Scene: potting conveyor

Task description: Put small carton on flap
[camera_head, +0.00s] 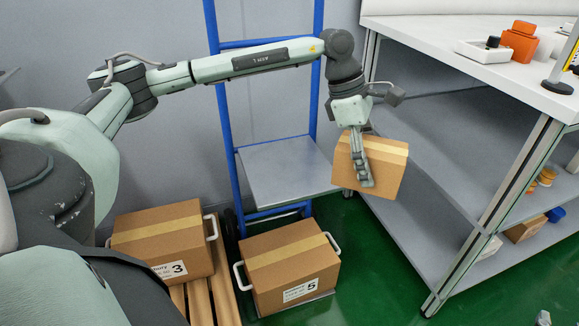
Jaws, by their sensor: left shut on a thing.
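The small carton (385,181), brown with a pale tape strip, hangs in the air, tilted, to the right of the flap. My left gripper (366,183) reaches down over it and is shut on it, with one finger on its near face. The other finger is hidden behind the carton. The flap (285,172) is a grey metal plate on a blue-framed hand truck (227,130). Its top is bare, and the carton overlaps its right edge in the view.
A large carton marked 5 (290,268) with white handles stands below the flap. A carton marked 3 (160,240) sits on wooden slats at the left. A white workbench (450,40) with a lower shelf stands at the right. Green floor shows between.

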